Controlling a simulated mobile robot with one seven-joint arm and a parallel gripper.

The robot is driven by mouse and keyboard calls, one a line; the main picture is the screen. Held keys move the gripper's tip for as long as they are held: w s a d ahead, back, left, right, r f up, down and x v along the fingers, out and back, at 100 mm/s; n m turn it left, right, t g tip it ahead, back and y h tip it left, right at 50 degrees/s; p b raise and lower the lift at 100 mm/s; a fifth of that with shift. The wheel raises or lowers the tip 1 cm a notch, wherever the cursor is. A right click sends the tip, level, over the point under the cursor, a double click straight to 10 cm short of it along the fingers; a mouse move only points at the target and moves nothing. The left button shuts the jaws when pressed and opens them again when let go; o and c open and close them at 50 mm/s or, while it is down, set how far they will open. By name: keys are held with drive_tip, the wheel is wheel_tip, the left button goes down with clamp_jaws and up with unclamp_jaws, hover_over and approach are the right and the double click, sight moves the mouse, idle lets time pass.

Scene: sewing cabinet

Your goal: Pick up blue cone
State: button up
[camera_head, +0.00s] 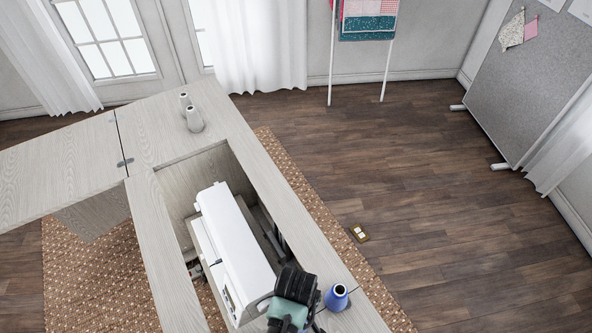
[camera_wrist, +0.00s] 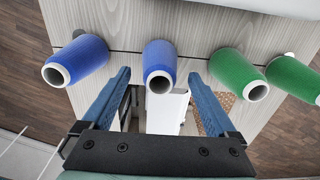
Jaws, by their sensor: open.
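In the wrist view, one blue cone (camera_wrist: 158,58) stands at the middle, in line with the gap between my fingers. A second blue cone (camera_wrist: 82,57) stands to the left, beyond the left finger. In the head view, one blue cone (camera_head: 337,298) shows on the cabinet top, just right of my arm's end; I cannot tell which of the two it is. My gripper (camera_wrist: 159,77) is open, with nothing held. Its fingertips reach near either side of the middle blue cone; I cannot tell the exact depth. The fingertips are hidden in the head view.
Two green cones (camera_wrist: 236,72) stand right of the middle blue cone. A white sewing machine (camera_head: 235,245) sits in the cabinet opening. Two pale cones (camera_head: 194,119) stand on the cabinet's far end.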

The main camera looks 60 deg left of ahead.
drive_tip(key=shift+f, duration=0.65)
clamp_jaws()
